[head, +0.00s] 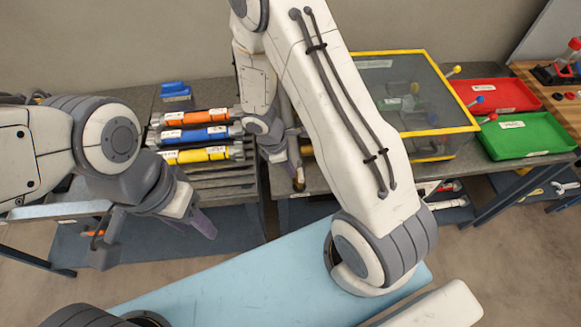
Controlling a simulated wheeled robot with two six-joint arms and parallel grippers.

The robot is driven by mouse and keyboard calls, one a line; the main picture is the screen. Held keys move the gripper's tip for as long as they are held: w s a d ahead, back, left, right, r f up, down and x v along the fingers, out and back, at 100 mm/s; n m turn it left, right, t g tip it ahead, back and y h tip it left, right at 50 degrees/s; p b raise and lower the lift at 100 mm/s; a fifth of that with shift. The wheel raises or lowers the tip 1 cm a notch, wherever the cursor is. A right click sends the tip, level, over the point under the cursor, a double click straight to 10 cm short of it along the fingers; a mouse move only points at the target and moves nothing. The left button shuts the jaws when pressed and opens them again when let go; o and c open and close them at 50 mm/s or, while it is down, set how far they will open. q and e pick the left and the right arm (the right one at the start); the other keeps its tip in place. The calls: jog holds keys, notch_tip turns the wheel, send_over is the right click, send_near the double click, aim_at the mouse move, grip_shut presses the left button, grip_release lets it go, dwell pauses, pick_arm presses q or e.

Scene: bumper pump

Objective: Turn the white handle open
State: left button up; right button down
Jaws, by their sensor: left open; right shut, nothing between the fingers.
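I cannot make out a white handle for certain; my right arm covers the middle of the bench. A small white piece (565,187) lies on the low shelf at the far right, but I cannot tell what it is. My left gripper (152,232) is open and empty at the left, in front of the bench and above the floor. My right gripper (292,158) points down at the bench between the coloured tubes and the yellow-framed case, partly hidden by my own arm. Its fingers are shut with nothing between them, beside a small brownish cylinder (299,183).
Orange (190,117), blue (200,134) and yellow (195,155) tubes lie in a rack, with a blue brush (175,90) behind. A clear yellow-framed case (432,131), a red tray (497,95) and a green tray (527,137) stand to the right.

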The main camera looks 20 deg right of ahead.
jog(key=shift+s+d+f+b, duration=0.1)
jog(key=shift+s+d+b, duration=0.35)
jog(key=shift+d+b, duration=0.15)
jog(key=shift+a, duration=0.1)
